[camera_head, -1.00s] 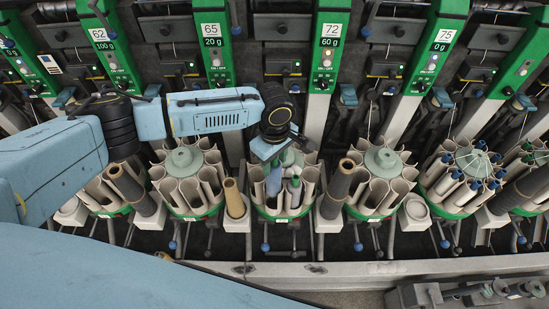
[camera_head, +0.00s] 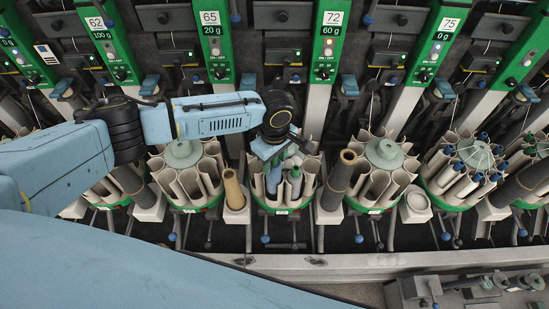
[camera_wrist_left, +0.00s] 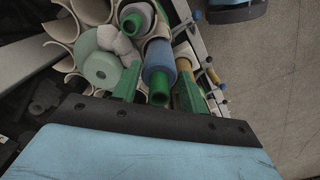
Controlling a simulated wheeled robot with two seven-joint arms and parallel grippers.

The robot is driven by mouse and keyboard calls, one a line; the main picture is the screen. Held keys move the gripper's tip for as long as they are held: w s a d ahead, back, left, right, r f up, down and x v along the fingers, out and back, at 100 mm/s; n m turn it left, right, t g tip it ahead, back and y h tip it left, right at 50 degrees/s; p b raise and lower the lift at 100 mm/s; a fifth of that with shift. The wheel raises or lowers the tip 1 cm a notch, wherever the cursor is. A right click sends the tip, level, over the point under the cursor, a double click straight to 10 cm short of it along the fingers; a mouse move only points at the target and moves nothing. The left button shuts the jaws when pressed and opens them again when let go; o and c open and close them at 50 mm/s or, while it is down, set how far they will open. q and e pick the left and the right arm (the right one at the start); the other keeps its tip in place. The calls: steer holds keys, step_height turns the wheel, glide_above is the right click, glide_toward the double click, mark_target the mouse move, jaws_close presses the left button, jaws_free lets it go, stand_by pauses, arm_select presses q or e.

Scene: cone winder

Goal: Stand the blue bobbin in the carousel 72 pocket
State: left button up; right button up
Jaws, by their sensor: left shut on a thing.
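My left gripper (camera_head: 274,158) is over the carousel under the 72 label (camera_head: 289,211), pointing down. It is shut on the blue bobbin (camera_head: 273,179), which stands roughly upright at the carousel's front left. In the left wrist view, the gripper's green fingers (camera_wrist_left: 157,88) close on the blue bobbin (camera_wrist_left: 158,57) near its green end. How deep its lower end sits in a pocket is hidden. A green-topped bobbin (camera_head: 294,176) stands in the same carousel, just right of the blue one; it also shows in the left wrist view (camera_wrist_left: 136,19). My right gripper is not in view.
A tan tube (camera_head: 233,189) stands close left of the carousel, and a dark brown tube (camera_head: 339,176) close right. Neighbouring carousels stand at left (camera_head: 187,188) and right (camera_head: 383,176). Green 65 (camera_head: 212,45) and 72 (camera_head: 329,48) panels rise behind. A metal rail (camera_head: 330,264) runs in front.

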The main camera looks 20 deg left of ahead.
mark_target(275, 173)
arm_select(q)
steer(key=shift+f+b, duration=0.85)
steer(key=shift+f, duration=1.4)
steer(key=shift+f+b, duration=0.35)
steer(key=shift+f, duration=0.65)
steer(key=o, duration=0.9)
steer(key=shift+o, duration=0.2)
steer(key=shift+r, duration=0.15)
step_height(275, 173, up, 13)
steer(key=shift+r+p, duration=0.1)
steer(key=shift+p, duration=0.5)
